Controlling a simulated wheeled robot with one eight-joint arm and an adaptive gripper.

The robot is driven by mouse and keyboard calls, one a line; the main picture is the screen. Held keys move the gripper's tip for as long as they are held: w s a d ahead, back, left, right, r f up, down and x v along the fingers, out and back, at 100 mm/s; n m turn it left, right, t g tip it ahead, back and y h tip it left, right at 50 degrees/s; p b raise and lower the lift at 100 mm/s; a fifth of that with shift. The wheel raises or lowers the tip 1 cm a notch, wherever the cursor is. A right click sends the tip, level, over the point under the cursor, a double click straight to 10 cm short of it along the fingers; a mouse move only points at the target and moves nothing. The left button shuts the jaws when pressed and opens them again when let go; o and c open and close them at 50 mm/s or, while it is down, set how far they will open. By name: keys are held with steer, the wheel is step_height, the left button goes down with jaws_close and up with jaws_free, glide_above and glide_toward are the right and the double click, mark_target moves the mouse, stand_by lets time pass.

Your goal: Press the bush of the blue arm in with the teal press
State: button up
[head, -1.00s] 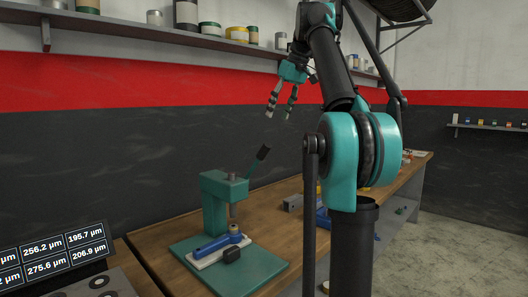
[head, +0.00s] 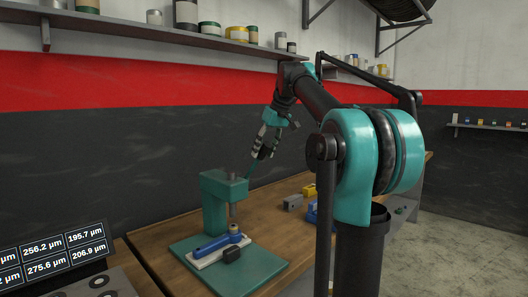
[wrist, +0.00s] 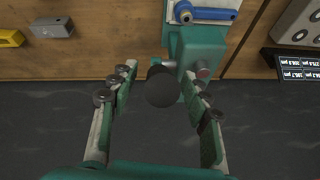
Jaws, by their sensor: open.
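The teal press (head: 214,188) stands on its base plate on the bench. The blue arm (head: 212,244) lies on a pale support on that plate, one end under the press ram (head: 233,211). A small light ring, apparently the bush (head: 235,229), sits at that end; how deep it sits I cannot tell. The press lever (head: 250,168) slants up to the right. My gripper (head: 263,152) is at the lever's upper end. In the wrist view the lever's black knob (wrist: 163,87) lies between the spread fingers of my gripper (wrist: 158,76), with gaps on both sides.
A grey block (head: 292,202) and a yellow block (head: 309,191) lie on the bench right of the press. A black piece (head: 231,254) sits before the blue arm. A screen with readings (head: 68,255) stands at the left. A shelf with cans (head: 210,30) hangs above.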

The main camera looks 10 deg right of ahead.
steer(key=shift+f, duration=0.1)
steer(key=shift+c, duration=0.6)
jaws_close()
